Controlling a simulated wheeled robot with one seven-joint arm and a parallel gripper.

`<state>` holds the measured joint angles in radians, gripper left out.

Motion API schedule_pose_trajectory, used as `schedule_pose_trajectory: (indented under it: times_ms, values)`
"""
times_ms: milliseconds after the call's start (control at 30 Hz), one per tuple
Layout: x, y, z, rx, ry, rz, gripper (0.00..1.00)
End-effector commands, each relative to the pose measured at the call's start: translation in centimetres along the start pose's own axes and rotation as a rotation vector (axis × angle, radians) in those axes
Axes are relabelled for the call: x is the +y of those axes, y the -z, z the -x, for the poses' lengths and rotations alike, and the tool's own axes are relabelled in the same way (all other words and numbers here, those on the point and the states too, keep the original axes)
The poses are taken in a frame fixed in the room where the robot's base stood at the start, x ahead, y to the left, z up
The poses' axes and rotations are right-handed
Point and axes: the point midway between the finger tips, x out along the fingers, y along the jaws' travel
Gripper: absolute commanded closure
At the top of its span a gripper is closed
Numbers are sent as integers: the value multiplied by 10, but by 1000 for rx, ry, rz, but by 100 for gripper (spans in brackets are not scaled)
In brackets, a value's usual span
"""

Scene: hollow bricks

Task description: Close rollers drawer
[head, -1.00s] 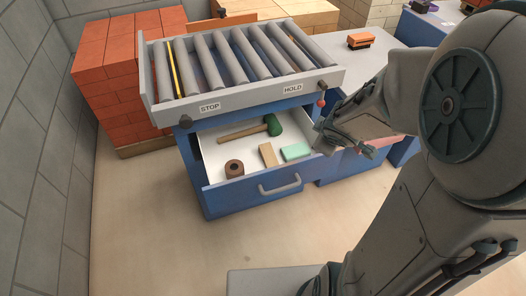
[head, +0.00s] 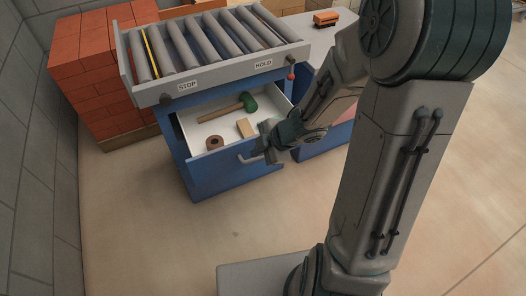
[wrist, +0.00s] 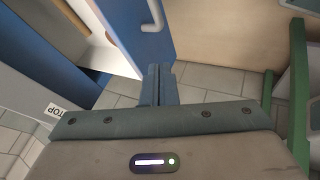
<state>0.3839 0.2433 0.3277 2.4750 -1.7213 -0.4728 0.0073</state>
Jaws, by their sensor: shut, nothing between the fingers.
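The rollers drawer (head: 212,179) stands open under the roller table, with its blue front and grey bar handle (head: 251,159) facing the room. Inside its white tray lie a green-headed mallet (head: 247,102), a brown ring-shaped roll (head: 214,142) and a tan block (head: 245,128). My gripper (head: 268,138) is shut and empty at the right end of the drawer front, near the handle. In the wrist view, the closed fingers (wrist: 159,75) are close to the blue drawer front (wrist: 149,48); I cannot tell whether they touch it.
The roller table (head: 205,45) with STOP and HOLD labels is above the drawer. Orange bricks (head: 90,75) are stacked at the back left, beside a grey block wall (head: 35,170). An orange item (head: 326,18) sits on the counter to the right. The floor in front is clear.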

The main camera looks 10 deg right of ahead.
Motion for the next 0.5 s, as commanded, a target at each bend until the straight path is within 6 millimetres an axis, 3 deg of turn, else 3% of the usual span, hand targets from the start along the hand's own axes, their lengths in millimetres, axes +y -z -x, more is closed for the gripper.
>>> schedule_pose_trajectory:
  times_ms: [33, 300, 500]
  values:
    - [-3, -2, -15, 1, 1, 0, 100]
    - [-2, -2, -57, 0, 0, 0, 100]
    - [26, 0, -64, 0, 0, 2, 100]
